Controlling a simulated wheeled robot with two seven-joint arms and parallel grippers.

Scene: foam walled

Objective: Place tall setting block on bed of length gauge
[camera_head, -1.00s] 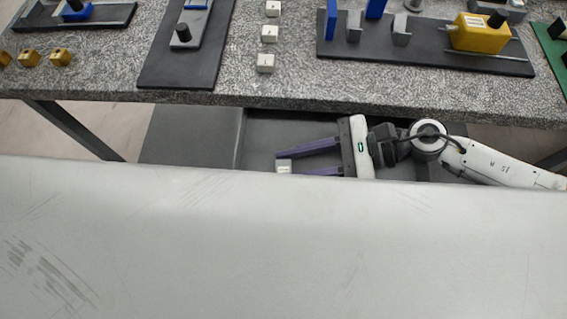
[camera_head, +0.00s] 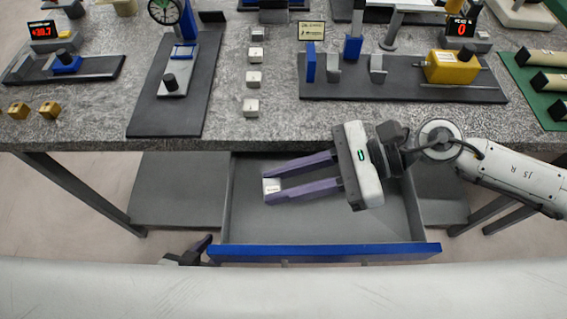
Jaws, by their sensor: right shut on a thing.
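A small white block (camera_head: 271,186) with a label on its top is between the fingertips of my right gripper (camera_head: 272,186). It fits the tall setting block, but its height is hidden from above. My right gripper is shut on it, over the open drawer (camera_head: 320,228), in front of the table edge. A device that may be the length gauge has a dark bed (camera_head: 335,89), grey supports and a yellow head (camera_head: 452,67); I cannot read its sign. My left gripper (camera_head: 203,245) shows only partly at the drawer's front left corner, and its fingertips are unclear.
Several labelled white blocks (camera_head: 251,107) stand in a row on the speckled table (camera_head: 290,122). A dial stand (camera_head: 172,120) and gold blocks (camera_head: 49,109) are to the left. A green mat (camera_head: 535,92) is at right. A pale surface (camera_head: 280,295) fills the front.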

